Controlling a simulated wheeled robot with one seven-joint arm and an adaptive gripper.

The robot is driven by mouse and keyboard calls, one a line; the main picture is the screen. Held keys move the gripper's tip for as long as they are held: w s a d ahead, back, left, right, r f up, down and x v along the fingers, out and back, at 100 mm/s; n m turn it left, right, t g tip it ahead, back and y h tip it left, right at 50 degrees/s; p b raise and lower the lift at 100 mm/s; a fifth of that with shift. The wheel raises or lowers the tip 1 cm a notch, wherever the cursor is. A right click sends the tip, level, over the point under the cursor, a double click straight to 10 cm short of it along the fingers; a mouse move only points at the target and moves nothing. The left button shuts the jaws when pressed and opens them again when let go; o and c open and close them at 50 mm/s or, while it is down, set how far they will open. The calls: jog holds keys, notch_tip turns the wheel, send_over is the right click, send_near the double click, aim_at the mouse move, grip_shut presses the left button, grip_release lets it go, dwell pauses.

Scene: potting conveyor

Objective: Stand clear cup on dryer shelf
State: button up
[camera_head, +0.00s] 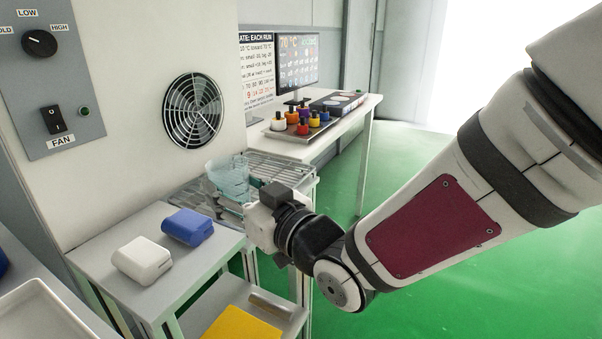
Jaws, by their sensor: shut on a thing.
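The clear cup (228,176) shows as a pale see-through shape at the far side of my gripper (238,194). My gripper is shut on it, and its fingers are mostly hidden behind my wrist. The dryer shelf (283,163) is a metal wire rack in front of the round fan grille. The cup is at the rack's left part. I cannot tell whether it touches the wires.
The fan grille (193,111) is in the white wall behind the rack. A blue case (187,227) and a white case (141,260) lie on the near table. A tray of several coloured bottles (296,128) stands on the back table. The rack's right part is bare.

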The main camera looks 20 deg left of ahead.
jog(key=w, duration=0.4)
jog(key=w+a+f+b, duration=0.1)
jog(key=w, duration=0.3)
jog(key=w+a, duration=0.1)
jog(key=w, duration=0.4)
jog(key=shift+a+f, duration=0.2)
jog(key=shift+a, duration=0.05)
jog(key=shift+f+b, duration=0.85)
jog(key=shift+f, duration=0.85)
jog(key=shift+f, duration=0.1)
jog(key=o, duration=1.2)
jog(key=shift+s+d, duration=0.1)
jog(key=shift+d, duration=0.05)
jog(key=p+v, duration=0.2)
jog(key=v, duration=0.9)
jog(key=shift+s+d, duration=0.1)
jog(key=shift+d, duration=0.25)
